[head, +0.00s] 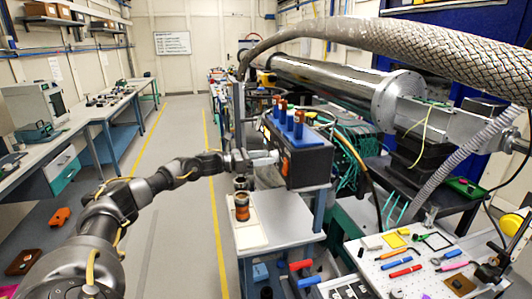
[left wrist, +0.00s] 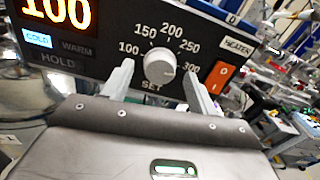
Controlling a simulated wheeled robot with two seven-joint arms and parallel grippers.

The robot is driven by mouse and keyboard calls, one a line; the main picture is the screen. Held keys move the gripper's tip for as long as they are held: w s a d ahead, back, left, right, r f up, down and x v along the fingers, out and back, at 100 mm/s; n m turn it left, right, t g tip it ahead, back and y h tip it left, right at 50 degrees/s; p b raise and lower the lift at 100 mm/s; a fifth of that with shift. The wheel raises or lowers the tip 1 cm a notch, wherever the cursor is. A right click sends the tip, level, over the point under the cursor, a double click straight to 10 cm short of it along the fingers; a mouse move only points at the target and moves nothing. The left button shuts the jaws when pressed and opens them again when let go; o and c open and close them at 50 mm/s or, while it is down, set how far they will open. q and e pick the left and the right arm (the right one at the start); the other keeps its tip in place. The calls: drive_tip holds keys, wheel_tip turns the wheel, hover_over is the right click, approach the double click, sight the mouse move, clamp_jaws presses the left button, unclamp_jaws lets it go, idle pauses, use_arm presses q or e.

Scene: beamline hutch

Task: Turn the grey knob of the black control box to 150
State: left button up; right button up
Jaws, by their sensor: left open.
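The black control box (head: 308,165) stands on a light-topped stand in the head view, and its front fills the top of the left wrist view (left wrist: 105,72). Its grey knob (left wrist: 159,66) sits amid a dial marked 100 to 300, with SET below it. I cannot tell clearly where the knob points. The display (left wrist: 57,12) shows 100 in orange. My left gripper (head: 262,160) is at the box front; in the wrist view its open fingers (left wrist: 160,76) are on either side of the knob, with no clear grip on it. My right gripper is not in view.
The COLD label (left wrist: 38,39) is lit. An orange heater switch (left wrist: 219,77) is close beside the right finger. A dark-and-orange jar (head: 242,206) stands on the stand (head: 285,218) below my left gripper. A tool-covered table (head: 385,285) is at right.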

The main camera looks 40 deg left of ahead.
use_arm(q)
drive_tip(key=shift+w+d, duration=0.3)
drive_tip(key=shift+w, duration=0.1)
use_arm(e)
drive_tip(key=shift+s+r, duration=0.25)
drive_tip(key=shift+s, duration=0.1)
use_arm(q)
drive_tip(key=c, duration=1)
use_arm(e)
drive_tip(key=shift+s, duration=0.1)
